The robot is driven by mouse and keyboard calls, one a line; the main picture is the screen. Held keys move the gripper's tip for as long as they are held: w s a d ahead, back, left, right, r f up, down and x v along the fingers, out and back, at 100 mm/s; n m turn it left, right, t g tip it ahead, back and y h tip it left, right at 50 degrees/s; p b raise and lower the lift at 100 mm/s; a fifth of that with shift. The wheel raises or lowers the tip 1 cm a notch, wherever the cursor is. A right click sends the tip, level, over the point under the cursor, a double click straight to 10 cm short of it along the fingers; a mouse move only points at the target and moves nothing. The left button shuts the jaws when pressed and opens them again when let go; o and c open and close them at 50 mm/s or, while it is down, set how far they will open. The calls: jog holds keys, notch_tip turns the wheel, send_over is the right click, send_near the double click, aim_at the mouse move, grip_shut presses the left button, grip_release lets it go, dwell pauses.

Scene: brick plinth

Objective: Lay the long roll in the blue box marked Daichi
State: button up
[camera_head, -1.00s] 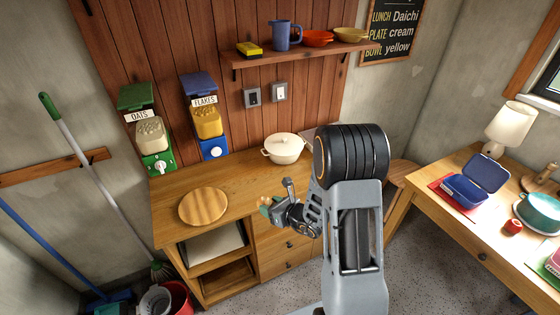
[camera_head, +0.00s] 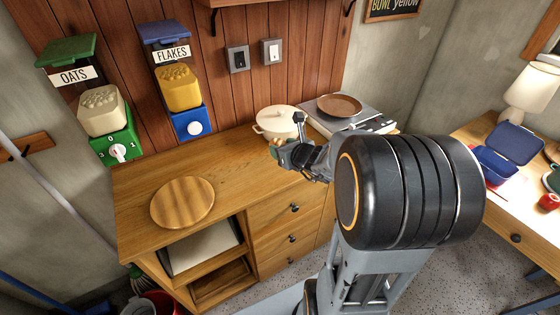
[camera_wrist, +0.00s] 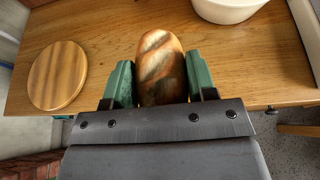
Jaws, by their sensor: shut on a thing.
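The long roll (camera_wrist: 158,55), a brown scored loaf, sits between the two green fingers of my gripper (camera_wrist: 161,80) in the wrist view. My gripper is shut on it, over the wooden counter. In the head view my gripper (camera_head: 283,153) is in front of the white pot, and the roll is mostly hidden there. An open blue box (camera_head: 493,164) with its lid raised stands on the right-hand table, far right of my gripper.
Oats and flakes dispensers hang behind. The right-hand table (camera_head: 483,132) carries a lamp (camera_head: 528,92) and a red item (camera_head: 549,201).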

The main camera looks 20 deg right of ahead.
jog(key=shift+s+d+f, duration=0.1)
jog(key=shift+d+f, duration=0.05)
jog(key=shift+d, duration=0.2)
jog(key=shift+d+h, duration=0.3)
jog(key=w+d+f, duration=0.8)
jog(key=w, duration=0.1)
jog(key=shift+w+d+f+p, duration=0.2)
jog(key=shift+f+p, duration=0.05)
jog(key=shift+p, duration=0.15)
jog(key=shift+w+d+f, duration=0.15)
jog(key=shift+w+f, duration=0.05)
jog(key=shift+f, duration=0.15)
jog(key=shift+w+d+f+p, duration=0.1)
jog(key=shift+f+p, duration=0.2)
jog(key=shift+f, duration=1.4)
jog(key=shift+f, duration=0.2)
jog(key=o, duration=0.9)
jog(key=shift+r, duration=0.15)
